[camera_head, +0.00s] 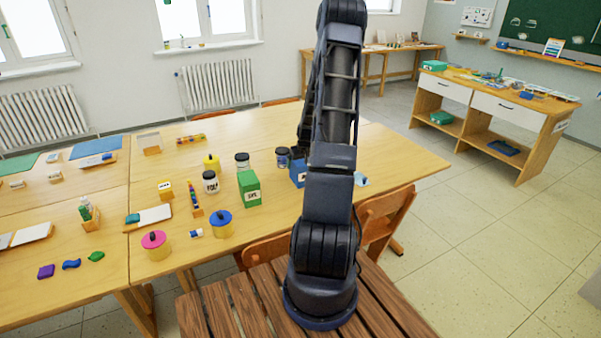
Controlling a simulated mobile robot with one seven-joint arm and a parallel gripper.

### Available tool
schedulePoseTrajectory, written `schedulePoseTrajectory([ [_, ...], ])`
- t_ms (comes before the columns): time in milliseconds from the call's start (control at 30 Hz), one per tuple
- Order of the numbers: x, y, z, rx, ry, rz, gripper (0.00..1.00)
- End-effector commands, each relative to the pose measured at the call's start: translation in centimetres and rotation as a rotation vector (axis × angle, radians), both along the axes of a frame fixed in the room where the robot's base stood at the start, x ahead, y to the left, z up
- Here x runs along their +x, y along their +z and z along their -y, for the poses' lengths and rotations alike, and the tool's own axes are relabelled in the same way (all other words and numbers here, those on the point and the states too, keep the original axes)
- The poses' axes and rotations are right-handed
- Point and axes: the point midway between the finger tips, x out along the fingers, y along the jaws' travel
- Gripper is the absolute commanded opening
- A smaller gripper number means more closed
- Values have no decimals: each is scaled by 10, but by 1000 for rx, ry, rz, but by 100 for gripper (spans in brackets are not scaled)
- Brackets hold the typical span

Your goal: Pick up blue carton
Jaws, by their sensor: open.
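The blue carton (298,173) stands on the wooden table (400,160), just right of the green carton (249,189). My arm's links cover most of the carton, leaving only its left part in sight. My gripper (302,148) is a dark shape left of my arm, pointing down close above the blue carton. It is open, but its fingertips are mostly hidden, and I cannot tell whether they reach around the carton.
Left of the carton stand dark-lidded jars (283,158), a white jar (211,182) and a blue-lidded yellow pot (221,223). Wooden chairs (385,215) stand at the table's near edge. The table's right end is mostly clear.

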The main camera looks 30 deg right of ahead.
Motion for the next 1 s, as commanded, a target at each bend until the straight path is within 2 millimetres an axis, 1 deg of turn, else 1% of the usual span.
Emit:
schedulePoseTrajectory([
  [467, 0, -3, 0, 0, 0, 0, 94],
  [500, 0, -3, 0, 0, 0, 0, 90],
  [567, 0, -3, 0, 0, 0, 0, 78],
  [600, 0, -3, 0, 0, 0, 0, 70],
  [667, 0, -3, 0, 0, 0, 0, 58],
  [700, 0, -3, 0, 0, 0, 0, 50],
  [767, 0, -3, 0, 0, 0, 0, 39],
  [900, 0, -3, 0, 0, 0, 0, 11],
  [933, 0, -2, 0, 0, 0, 1, 9],
  [1000, 0, -2, 0, 0, 0, 1, 9],
])
